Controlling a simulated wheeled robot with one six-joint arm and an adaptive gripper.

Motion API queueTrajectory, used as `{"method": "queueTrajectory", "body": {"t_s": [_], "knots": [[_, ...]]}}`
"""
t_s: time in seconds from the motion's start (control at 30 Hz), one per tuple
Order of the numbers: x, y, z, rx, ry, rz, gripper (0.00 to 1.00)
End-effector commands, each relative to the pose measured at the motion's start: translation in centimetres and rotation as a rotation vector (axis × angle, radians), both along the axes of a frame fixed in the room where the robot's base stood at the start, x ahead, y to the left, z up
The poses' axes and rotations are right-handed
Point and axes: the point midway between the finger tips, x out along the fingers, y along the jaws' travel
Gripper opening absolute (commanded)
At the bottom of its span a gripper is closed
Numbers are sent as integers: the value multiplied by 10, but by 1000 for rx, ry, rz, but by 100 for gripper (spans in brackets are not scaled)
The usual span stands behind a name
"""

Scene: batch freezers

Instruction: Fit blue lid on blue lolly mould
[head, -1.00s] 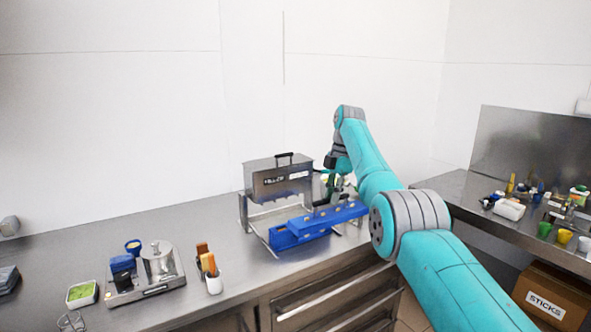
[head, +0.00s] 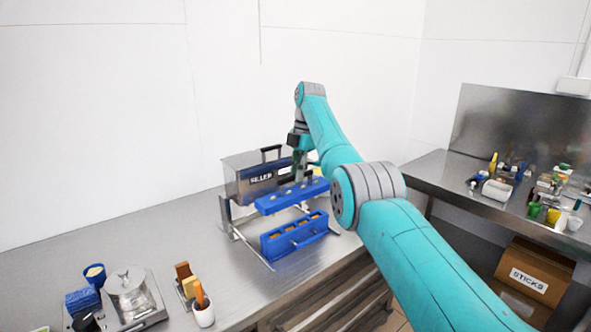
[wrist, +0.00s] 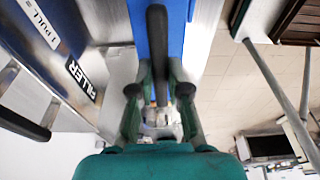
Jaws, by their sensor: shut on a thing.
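My gripper (head: 300,172) is shut on the blue lid (head: 285,198) and holds it raised above and slightly behind the blue lolly mould (head: 296,240). In the wrist view, my gripper (wrist: 158,85) has its fingers on either side of the lid's dark bar handle, with the lid (wrist: 174,30) beyond. The lid looks roughly level. The mould sits on the counter in front of the filler, its top uncovered, with several light-coloured cavities and a handle on its front. A clear gap shows between lid and mould.
A steel filler box (head: 248,180) on a frame stands close behind the lid; its label also shows in the wrist view (wrist: 82,80). A scale with a steel pot (head: 126,285) and a white cup (head: 203,314) stand front left. A side table (head: 440,175) holds small items.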

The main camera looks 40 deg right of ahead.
Motion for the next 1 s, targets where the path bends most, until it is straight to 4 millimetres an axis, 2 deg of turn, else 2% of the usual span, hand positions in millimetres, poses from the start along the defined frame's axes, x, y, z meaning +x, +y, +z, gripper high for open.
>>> {"method": "queueTrajectory", "body": {"t_s": [1.0], "knots": [[0,0,-61,0,-1,0,0]]}}
